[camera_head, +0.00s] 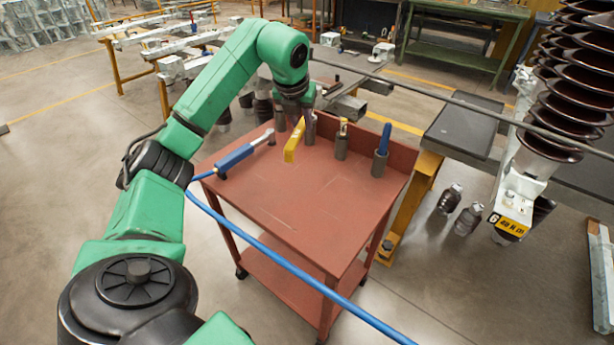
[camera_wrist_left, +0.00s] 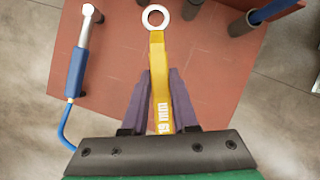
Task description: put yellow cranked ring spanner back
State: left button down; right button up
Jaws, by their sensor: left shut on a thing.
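The yellow cranked ring spanner (camera_head: 294,141) is in my left gripper (camera_head: 297,120), above the far part of the red cart top (camera_head: 305,190). In the left wrist view, the purple fingers (camera_wrist_left: 158,80) are shut on both sides of the yellow shank (camera_wrist_left: 160,60), marked "19 mm". Its silver ring end (camera_wrist_left: 155,15) points away from the gripper. Grey tube holders stand along the cart's far side. One (camera_head: 341,148) has a tool with a yellowish part in it. Another (camera_head: 379,164) has a blue-handled tool. The holders behind my gripper are partly hidden. My right gripper is out of view.
A blue-handled wrench (camera_head: 236,157) lies at the cart's left edge, with a blue hose (camera_head: 285,260) crossing in front. A raised red rim (camera_head: 390,146) closes the far side. The middle and near cart top are clear. A brown ribbed insulator (camera_head: 572,100) stands at the right.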

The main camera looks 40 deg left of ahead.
pick_arm(q)
jog(key=f, duration=0.4)
jog(key=s+f, duration=0.1)
jog(key=f, duration=0.7)
jog(key=shift+s+d+f, duration=0.25)
jog(key=shift+s+d, duration=0.05)
jog(key=shift+d, duration=0.05)
notch_tip(320, 180, down, 3)
jog(key=shift+r, duration=0.15)
notch_tip(320, 180, down, 2)
jog(key=shift+s+d+f, duration=0.1)
jog(key=shift+f, duration=0.1)
jog(key=c, duration=0.7)
grip_release()
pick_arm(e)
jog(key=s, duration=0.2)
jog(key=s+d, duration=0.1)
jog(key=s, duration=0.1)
